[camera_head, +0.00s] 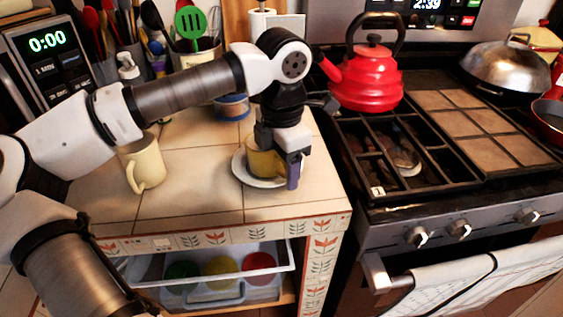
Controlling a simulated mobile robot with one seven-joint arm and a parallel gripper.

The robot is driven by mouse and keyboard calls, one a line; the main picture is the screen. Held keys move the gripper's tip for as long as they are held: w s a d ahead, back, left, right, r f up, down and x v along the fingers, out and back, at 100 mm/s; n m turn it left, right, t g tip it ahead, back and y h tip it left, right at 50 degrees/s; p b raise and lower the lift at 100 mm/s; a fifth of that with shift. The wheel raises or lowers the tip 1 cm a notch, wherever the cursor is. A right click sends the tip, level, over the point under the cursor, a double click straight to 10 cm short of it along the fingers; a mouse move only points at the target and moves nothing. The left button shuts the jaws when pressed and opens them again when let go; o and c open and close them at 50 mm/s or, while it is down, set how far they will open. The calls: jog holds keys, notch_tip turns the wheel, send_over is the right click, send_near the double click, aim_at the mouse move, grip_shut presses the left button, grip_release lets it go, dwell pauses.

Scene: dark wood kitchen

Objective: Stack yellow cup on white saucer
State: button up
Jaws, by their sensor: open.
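A yellow cup (262,162) is at the white saucer (243,176) on the tiled counter, within the saucer's outline. It looks upright and seems to rest on the saucer, though its base is partly hidden. My gripper (283,166) points down from above at the cup's right side. Its jaws are open, with a finger in front of the cup's right edge. The gripper and wrist hide the cup's upper right part and the saucer's back.
A cream mug (143,163) stands on the counter to the left, partly behind my arm. A blue-labelled tin (231,106) stands behind the saucer. A red kettle (370,80) sits on the stove at right. An open drawer (215,270) lies below. Counter in front is clear.

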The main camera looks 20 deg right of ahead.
notch_tip(320, 180, up, 12)
dwell(0.4)
jog(key=shift+s, duration=0.2)
